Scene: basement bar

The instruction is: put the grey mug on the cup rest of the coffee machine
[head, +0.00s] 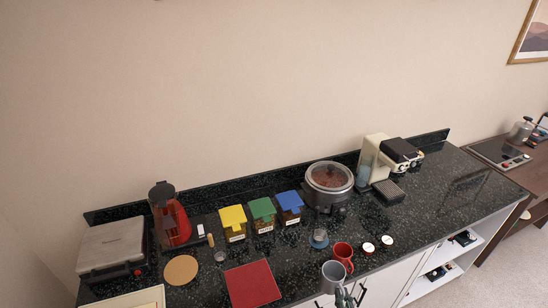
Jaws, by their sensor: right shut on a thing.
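The grey mug (332,273) is at the counter's front edge, upright, with its opening up. My right gripper (346,296) comes in from the bottom and is shut on the mug at its near right side. I cannot tell whether the mug touches the counter. The cream and black coffee machine (374,157) stands at the back right of the counter. Its dark ridged cup rest (388,191) juts out in front and looks empty. My left gripper is not in view.
A red mug (343,254) is just behind the grey mug. Two small white-rimmed pots (378,245) stand to its right. A round cooker (329,184) is left of the machine. The counter's right part (455,205) is clear.

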